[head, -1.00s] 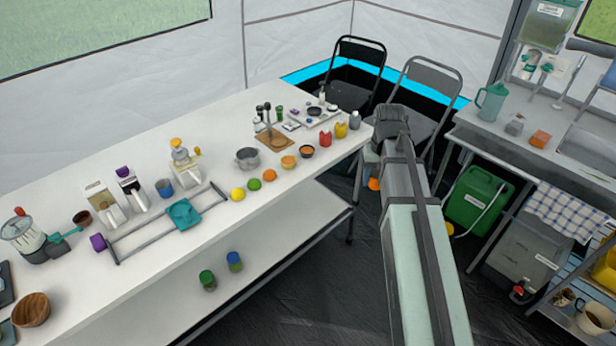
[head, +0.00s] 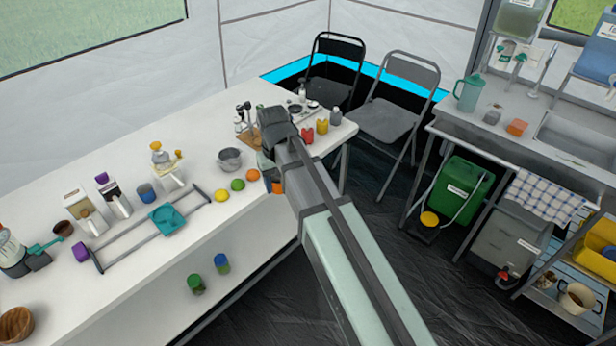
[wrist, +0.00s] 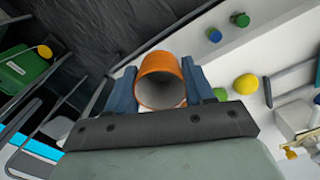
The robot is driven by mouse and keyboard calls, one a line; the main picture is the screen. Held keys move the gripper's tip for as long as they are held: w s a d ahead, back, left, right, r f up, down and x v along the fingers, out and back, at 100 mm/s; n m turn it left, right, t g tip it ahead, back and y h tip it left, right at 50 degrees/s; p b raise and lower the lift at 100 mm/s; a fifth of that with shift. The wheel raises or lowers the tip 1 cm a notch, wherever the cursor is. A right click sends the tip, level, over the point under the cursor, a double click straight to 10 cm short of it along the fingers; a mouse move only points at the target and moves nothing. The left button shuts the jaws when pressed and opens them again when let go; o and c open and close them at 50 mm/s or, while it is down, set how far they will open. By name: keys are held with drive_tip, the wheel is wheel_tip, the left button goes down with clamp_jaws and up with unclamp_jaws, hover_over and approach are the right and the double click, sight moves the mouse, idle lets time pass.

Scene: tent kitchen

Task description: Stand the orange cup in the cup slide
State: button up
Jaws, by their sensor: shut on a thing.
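The orange cup (wrist: 158,64) is between the two blue fingers of my gripper (wrist: 160,88) in the wrist view, its open mouth toward the camera. In the head view my gripper (head: 268,176) is at the counter's front edge, and a bit of the orange cup (head: 277,188) shows beside my arm, which hides most of it. The cup slide is a grey rail frame (head: 128,238) with a teal carriage (head: 166,219), lying on the counter left of my gripper. One rail end (wrist: 267,92) shows at the right of the wrist view.
A yellow fruit (head: 221,196), a green fruit (head: 238,185) and an orange fruit (head: 253,174) lie between the slide and my gripper. A grey pot (head: 230,159) stands behind them. Chairs stand at right.

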sight(164, 215)
drive_tip(key=s+a+n, duration=0.1)
drive_tip(key=s+a, duration=0.1)
drive_tip(key=a, duration=0.7)
drive_tip(key=s+a+n, duration=0.2)
drive_tip(key=a, duration=0.8)
drive_tip(key=s+a+n, duration=0.1)
drive_tip(key=s+a, duration=0.2)
drive_tip(key=a, duration=0.7)
drive_tip(key=shift+s+a+r+n, duration=0.1)
drive_tip(key=shift+a+r+n, duration=0.05)
drive_tip(key=shift+r+n, duration=0.2)
drive_tip(key=shift+a+r, duration=0.1)
drive_tip(key=shift+a, duration=1.1)
drive_tip(key=shift+w+a+f, duration=0.45)
drive_tip(key=shift+w+f, duration=0.1)
drive_tip(key=shift+f, duration=0.35)
drive_tip(key=shift+w+a+f, duration=0.5)
drive_tip(key=shift+f, duration=0.45)
drive_tip(key=shift+w+a+f, duration=0.45)
drive_tip(key=shift+w+f, duration=0.1)
drive_tip(key=shift+f, duration=0.35)
drive_tip(key=shift+f, duration=0.25)
drive_tip(key=shift+r, duration=0.85)
